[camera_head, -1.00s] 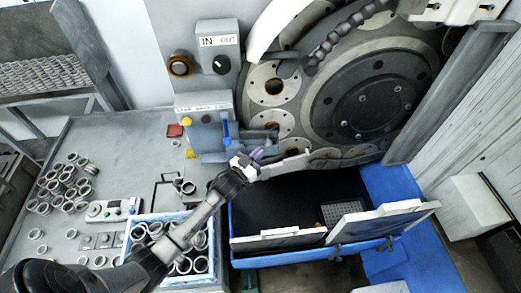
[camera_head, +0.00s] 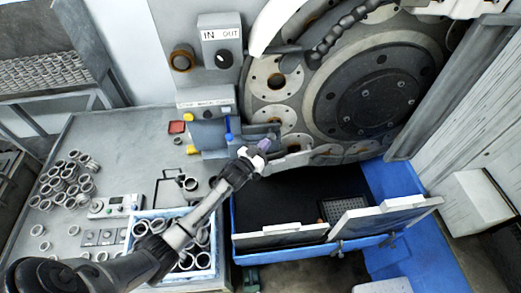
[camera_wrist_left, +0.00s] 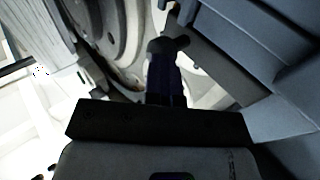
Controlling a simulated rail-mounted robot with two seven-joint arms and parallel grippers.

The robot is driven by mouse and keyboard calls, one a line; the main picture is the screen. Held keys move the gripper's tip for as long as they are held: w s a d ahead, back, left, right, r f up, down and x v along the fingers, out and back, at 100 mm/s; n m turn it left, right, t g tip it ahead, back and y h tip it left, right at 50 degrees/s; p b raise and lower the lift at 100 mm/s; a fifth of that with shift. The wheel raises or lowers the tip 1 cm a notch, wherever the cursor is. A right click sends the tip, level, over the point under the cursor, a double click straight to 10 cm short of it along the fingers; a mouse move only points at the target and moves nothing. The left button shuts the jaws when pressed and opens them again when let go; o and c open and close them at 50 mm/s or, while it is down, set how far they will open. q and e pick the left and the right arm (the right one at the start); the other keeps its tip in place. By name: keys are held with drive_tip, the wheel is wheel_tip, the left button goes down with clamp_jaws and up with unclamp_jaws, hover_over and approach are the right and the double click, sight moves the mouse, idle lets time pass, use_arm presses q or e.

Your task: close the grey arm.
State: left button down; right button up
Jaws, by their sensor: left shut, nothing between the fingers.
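A pale grey bar (camera_head: 291,160), which looks like the grey arm, sticks out beside the grinder's ring-holed disc, above the blue bin. My left gripper (camera_head: 264,146) is shut and empty, just left of and above this bar, close to the blue-grey loading unit (camera_head: 208,135). In the left wrist view my shut fingers (camera_wrist_left: 167,48) point at the machine, with a dark grey beam (camera_wrist_left: 215,70) close on their right. Whether they touch it, I cannot tell. My right gripper is not in view.
The large grinding wheel (camera_head: 380,97) stands behind my left gripper. The blue bin (camera_head: 300,247) with raised grey flaps lies below. A crate of rings (camera_head: 213,262) sits under my left forearm. Loose rings (camera_head: 65,183) and a control panel (camera_head: 115,206) lie on the table.

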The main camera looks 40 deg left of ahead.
use_arm(q)
drive_tip(key=shift+f, duration=0.25)
drive_tip(key=s+d, duration=0.1)
drive_tip(key=s, duration=1.3)
drive_tip(key=shift+d+f, duration=0.3)
drive_tip(key=shift+f, duration=0.15)
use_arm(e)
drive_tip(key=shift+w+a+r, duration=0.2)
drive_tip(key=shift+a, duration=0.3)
use_arm(q)
drive_tip(key=shift+w, duration=0.1)
